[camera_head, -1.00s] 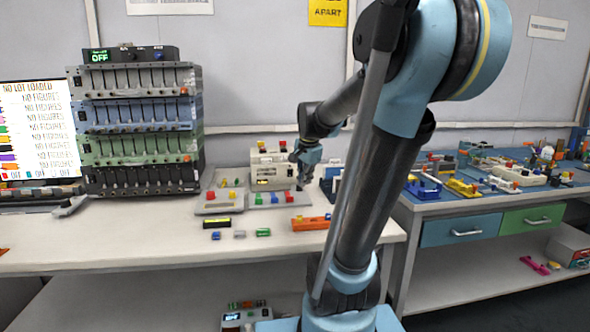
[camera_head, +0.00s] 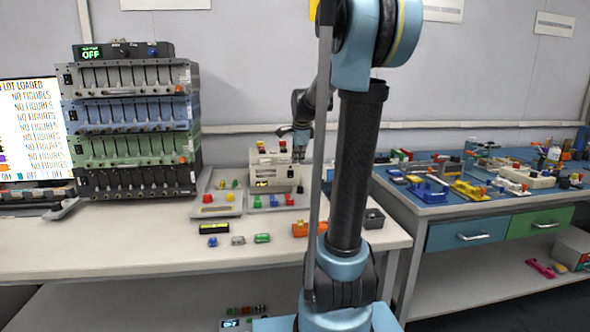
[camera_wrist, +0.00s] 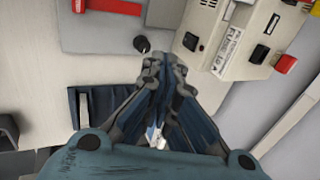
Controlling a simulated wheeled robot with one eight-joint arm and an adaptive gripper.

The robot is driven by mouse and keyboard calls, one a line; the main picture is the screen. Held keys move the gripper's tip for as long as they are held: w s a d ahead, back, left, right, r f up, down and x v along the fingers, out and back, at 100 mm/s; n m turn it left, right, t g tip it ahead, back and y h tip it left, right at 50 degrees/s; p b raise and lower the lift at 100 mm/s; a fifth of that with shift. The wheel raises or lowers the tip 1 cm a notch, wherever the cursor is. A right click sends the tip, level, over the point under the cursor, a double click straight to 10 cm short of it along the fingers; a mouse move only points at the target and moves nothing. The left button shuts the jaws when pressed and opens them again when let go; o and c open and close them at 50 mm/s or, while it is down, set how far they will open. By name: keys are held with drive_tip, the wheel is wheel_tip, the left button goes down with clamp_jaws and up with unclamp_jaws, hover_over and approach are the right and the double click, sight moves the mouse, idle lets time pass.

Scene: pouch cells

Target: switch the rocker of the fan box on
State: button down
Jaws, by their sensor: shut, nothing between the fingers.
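A beige box (camera_head: 262,172) with red and yellow parts on top stands at the back of the white bench; I take it for the fan box, though no fan label is readable. In the wrist view the beige box (camera_wrist: 240,28) is at upper right, with a fuse label (camera_wrist: 228,48) and a small black rocker-like part (camera_wrist: 260,54) on a white plate. Which way that part is tipped is too small to tell. My gripper (camera_wrist: 163,66) is shut and empty, pointing toward the box's near side, apart from it. In the head view my gripper (camera_head: 300,155) is at the box's right end.
Grey trays (camera_head: 215,208) with coloured parts lie before the box. A dark blue slotted holder (camera_wrist: 90,110) is beside my gripper. A cell rack (camera_head: 135,130) stands left, under a display reading OFF (camera_head: 91,53). A blue bench (camera_head: 430,205) is at right.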

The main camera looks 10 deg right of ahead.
sight(291, 175)
drive_tip(key=x, duration=0.9)
drive_tip(key=w, duration=0.2)
drive_tip(key=shift+w+f, duration=0.15)
drive_tip(key=shift+w, duration=0.95)
drive_tip(key=shift+w+r+g, duration=0.25)
drive_tip(key=shift+w+g, duration=0.2)
drive_tip(key=shift+g, duration=0.05)
drive_tip(key=shift+r, duration=0.15)
drive_tip(key=shift+r, duration=0.65)
drive_tip(key=shift+s, duration=0.1)
